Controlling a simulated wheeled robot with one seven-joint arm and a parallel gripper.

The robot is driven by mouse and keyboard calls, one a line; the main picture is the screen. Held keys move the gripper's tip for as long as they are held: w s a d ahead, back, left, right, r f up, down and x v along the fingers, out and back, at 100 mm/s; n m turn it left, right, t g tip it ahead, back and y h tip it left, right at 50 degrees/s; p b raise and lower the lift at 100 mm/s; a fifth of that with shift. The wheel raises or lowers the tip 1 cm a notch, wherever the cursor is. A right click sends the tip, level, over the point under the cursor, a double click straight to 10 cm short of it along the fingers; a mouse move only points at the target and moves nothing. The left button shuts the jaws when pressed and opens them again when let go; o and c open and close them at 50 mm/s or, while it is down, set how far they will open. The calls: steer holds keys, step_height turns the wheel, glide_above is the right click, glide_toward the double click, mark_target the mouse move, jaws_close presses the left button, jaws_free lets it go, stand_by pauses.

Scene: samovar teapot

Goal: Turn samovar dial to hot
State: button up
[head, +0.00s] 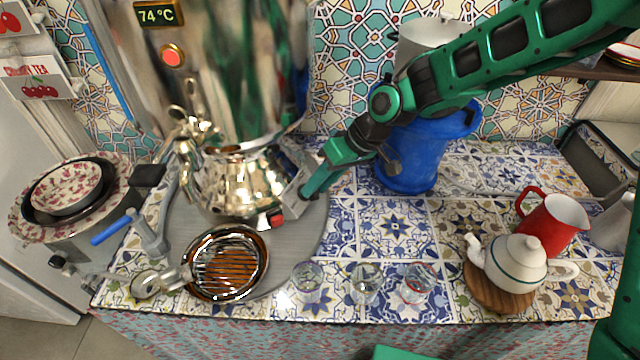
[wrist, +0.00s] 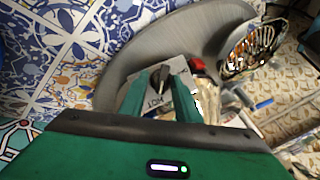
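The shiny samovar (head: 225,70) stands at the upper left in the head view, with a "74 °C" display. A grey dial panel (head: 287,193) sits low at its right side. In the wrist view, the panel (wrist: 170,95) bears upside-down "HOT" lettering and a dark dial knob (wrist: 159,77). My gripper (head: 305,192) is beside the panel. In the wrist view, my gripper (wrist: 160,82) has its fingers apart, one on each side of the knob. I cannot tell whether they touch it, or exactly where the knob points.
A brown round dish (head: 228,262) and several clear glasses (head: 365,283) stand near the front edge. A blue container (head: 408,155) is behind my arm. A white teapot (head: 518,262) and red jug (head: 556,222) stand at the right. Tiled counter is free right of my gripper.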

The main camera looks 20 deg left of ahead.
stand_by(0.3)
steer(key=shift+d+r, duration=0.1)
steer(key=v, duration=1)
steer(key=shift+d+r, duration=0.2)
steer(key=shift+f, duration=0.1)
steer(key=s+d+f+m+t+y, duration=0.2)
steer(key=s+d+f+t+y, duration=0.1)
steer(key=s+y, duration=0.1)
steer(key=x, duration=1)
steer(key=shift+w+a+f, duration=0.2)
steer(key=shift+w, duration=0.1)
steer(key=c, duration=0.7)
